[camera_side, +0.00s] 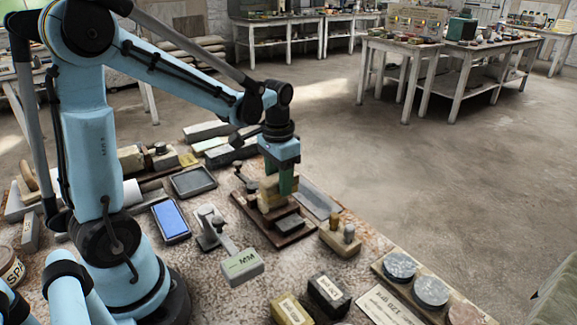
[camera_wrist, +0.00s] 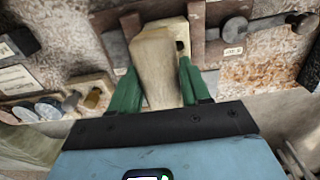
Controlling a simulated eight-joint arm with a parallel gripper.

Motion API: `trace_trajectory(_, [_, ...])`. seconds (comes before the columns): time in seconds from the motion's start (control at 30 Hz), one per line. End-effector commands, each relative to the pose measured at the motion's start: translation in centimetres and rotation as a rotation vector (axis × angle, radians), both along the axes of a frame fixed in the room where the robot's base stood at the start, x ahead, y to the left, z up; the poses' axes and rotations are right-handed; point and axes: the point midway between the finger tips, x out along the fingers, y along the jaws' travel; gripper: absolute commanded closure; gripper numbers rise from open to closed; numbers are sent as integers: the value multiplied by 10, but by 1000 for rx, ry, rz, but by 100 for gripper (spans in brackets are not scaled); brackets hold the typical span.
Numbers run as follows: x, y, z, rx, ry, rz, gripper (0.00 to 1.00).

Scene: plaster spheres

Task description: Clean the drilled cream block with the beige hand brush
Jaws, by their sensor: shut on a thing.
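My gripper (camera_wrist: 157,88) has green fingers, shut on the beige hand brush (camera_wrist: 158,68), which fills the space between them in the wrist view. In the side view my gripper (camera_side: 285,184) points down over a clamp on a dark brown board. The drilled cream block (camera_wrist: 181,30) shows beyond the brush, with a dark hole near its right edge, between the clamp's brown jaws. The brush covers much of it, and I cannot tell whether they touch. In the side view the block and brush blend together beside my green fingers.
The clamp (camera_wrist: 218,30) has a screw with a dark knob. On the bench, a blue pad (camera_side: 171,220), a grey block marked MM (camera_side: 242,266), a small block with pegs (camera_side: 341,240) and a board with round discs (camera_side: 431,289) stand around it. A flat grey slab (camera_side: 318,199) lies close behind.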

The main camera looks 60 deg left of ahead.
Motion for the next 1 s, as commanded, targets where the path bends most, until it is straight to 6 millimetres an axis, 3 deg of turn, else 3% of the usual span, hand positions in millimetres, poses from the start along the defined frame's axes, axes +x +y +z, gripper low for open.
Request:
trace_trajectory(0.67, [0, 0, -11, 0, 0, 0, 78])
trace_trajectory(1.0, [12, 0, -9, 0, 0, 0, 78])
